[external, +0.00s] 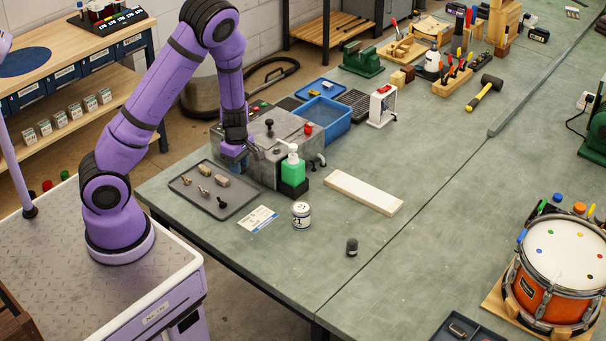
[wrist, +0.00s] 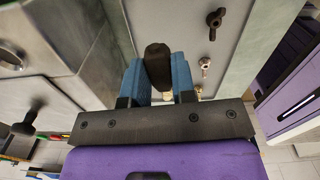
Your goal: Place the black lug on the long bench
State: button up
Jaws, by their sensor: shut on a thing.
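My gripper (wrist: 158,82) has blue fingers shut on a dark, blunt piece, which looks like the black lug (wrist: 158,62). In the external view my gripper (external: 234,152) hangs by the grey machine, above the back of the parts tray (external: 238,207); the held piece cannot be made out there. The tray lies on the near left of the long bench (external: 290,262), a grey-green top. On the tray are a black wing-shaped piece (external: 222,202), brass pieces (external: 204,191) and brownish blocks (external: 222,181). The wrist view also shows the black wing-shaped piece (wrist: 215,18).
The grey machine (external: 265,145) stands close beside my gripper. A green bottle (external: 293,172), a small tin (external: 301,215), a white card (external: 258,218), a pale board (external: 363,192) and a dark cylinder (external: 352,247) stand or lie nearby. Bench top between the tin and cylinder is clear.

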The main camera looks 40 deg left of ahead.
jog(key=shift+r, duration=1)
jog(key=r, duration=0.4)
jog(key=shift+d+r, duration=0.15)
jog(key=shift+d, duration=0.05)
jog(key=d+m, duration=0.8)
jog(key=d, duration=0.9)
jog(key=s+d+m, duration=0.4)
jog(key=d+m, duration=0.2)
jog(key=d, duration=0.5)
jog(key=s+d+m, duration=0.5)
jog(key=d, duration=0.7)
notch_tip(320, 180, down, 10)
jog(key=shift+w+a+r, duration=0.1)
jog(key=shift+w+a, duration=0.05)
jog(key=shift+w+f, duration=0.15)
jog(key=shift+f, duration=0.1)
send_over(385, 266)
jog(key=shift+f, duration=2.5)
